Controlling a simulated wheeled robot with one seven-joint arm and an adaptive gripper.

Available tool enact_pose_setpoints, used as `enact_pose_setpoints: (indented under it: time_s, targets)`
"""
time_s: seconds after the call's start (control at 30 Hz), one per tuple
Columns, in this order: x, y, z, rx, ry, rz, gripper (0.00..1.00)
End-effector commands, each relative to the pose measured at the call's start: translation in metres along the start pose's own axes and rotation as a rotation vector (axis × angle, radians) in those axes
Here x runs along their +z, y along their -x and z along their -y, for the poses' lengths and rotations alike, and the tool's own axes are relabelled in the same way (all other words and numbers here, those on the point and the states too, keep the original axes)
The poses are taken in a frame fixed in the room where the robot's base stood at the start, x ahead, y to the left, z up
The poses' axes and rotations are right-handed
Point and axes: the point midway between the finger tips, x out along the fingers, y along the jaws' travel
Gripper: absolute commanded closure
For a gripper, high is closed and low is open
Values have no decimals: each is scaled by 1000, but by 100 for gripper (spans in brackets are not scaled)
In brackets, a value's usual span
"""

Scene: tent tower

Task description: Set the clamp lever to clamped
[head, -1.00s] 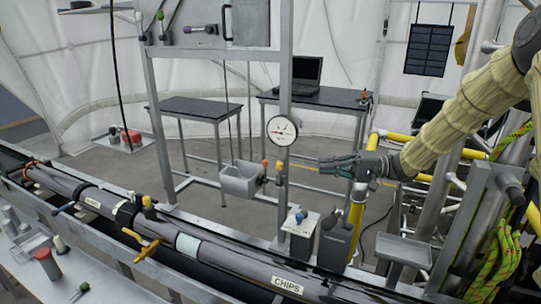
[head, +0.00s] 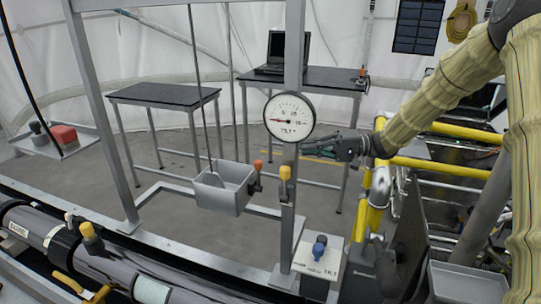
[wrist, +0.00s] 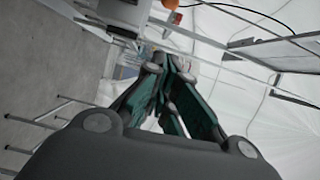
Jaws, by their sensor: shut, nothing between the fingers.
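My gripper (head: 312,148) is shut and empty, pointing left beside the grey post, just below the round gauge. Its dark green-padded fingers also show converging in the wrist view (wrist: 168,62). No lever is readably labelled as the clamp lever. A yellow-topped lever (head: 285,173) stands on the post below and left of my fingertips. An orange-topped lever (head: 258,166) is left of it, by the grey bin. A blue knob (head: 320,242) sits on a labelled box lower down. My gripper looks apart from all of these.
The gauge (head: 290,115) and the post (head: 287,225) stand close to my fingers. The grey bin (head: 222,192) hangs to the left. Yellow rails (head: 445,165) are on the right. A dark pipe (head: 115,270) with yellow handles runs along the front left. Tables (head: 165,93) stand behind.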

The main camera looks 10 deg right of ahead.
Motion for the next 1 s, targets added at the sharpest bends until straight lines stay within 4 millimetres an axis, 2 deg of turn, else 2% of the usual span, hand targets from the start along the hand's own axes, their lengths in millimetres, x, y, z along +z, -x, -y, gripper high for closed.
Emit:
enact_pose_setpoints:
  time_s: [0.33,0.87,1.0]
  targets:
    - [-1,-15,-1,1,-3,3,100]
    - [0,-98,0,0,-3,1,100]
    - [16,-105,1,-1,-4,0,100]
